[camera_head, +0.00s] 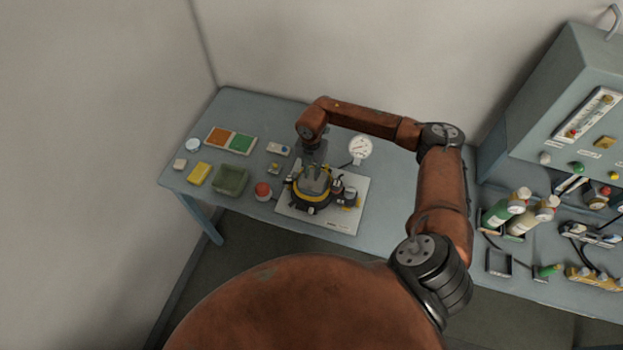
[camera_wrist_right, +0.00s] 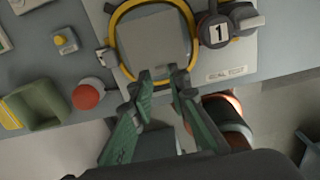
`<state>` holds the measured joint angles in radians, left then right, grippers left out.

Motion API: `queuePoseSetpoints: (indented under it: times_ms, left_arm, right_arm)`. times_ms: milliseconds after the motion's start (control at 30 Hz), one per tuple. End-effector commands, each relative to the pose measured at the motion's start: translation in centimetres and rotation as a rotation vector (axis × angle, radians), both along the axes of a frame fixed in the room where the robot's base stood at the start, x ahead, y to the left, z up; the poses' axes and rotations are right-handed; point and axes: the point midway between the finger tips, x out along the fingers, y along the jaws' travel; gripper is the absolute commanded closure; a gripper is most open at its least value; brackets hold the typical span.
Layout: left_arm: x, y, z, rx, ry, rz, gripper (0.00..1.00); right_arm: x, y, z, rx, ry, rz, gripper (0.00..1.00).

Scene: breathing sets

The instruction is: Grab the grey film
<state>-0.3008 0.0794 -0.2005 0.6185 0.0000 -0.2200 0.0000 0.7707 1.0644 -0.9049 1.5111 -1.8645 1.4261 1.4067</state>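The grey film (camera_wrist_right: 153,40) is a flat, roughly square grey sheet inside a yellow ring (camera_wrist_right: 118,17) in the right wrist view. In the head view the yellow-ringed device (camera_head: 312,198) stands on a white board (camera_head: 341,216), with grey at its top, partly under my right gripper. My right gripper (camera_head: 314,166) reaches down over it. In the wrist view its two green fingers (camera_wrist_right: 162,76) are apart, with tips at the film's near edge. I cannot tell whether they touch the film. My left gripper is not in view.
A red button (camera_head: 263,191), a green tray (camera_head: 230,180), a yellow block (camera_head: 200,173) and an orange-and-green panel (camera_head: 231,140) lie left of the board. A round gauge (camera_head: 360,148) stands behind it. A grey cabinet (camera_head: 571,100) and bottles (camera_head: 518,200) are at the right.

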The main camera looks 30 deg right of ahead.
Motion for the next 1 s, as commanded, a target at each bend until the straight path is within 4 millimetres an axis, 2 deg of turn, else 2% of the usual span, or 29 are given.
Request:
queuePoseSetpoints:
  times_ms: [267,433,700,900,1000]
  left_arm:
    - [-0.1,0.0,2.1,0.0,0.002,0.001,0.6]
    - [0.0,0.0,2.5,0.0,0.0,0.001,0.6]
    - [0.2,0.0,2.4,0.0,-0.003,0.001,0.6]
    - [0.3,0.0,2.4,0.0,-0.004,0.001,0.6]
    - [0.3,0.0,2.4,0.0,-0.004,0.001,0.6]
  right_arm:
    - [-0.6,1.1,-3.1,0.004,0.002,0.004,0.84]
    - [-0.5,1.2,-5.2,0.005,-0.001,0.004,0.84]
    - [-0.4,1.2,-5.7,0.005,-0.002,0.007,0.84]
    - [-0.4,1.2,-5.7,0.005,-0.002,0.007,0.97]
    - [-0.4,1.2,-5.7,0.005,-0.002,0.007,0.99]
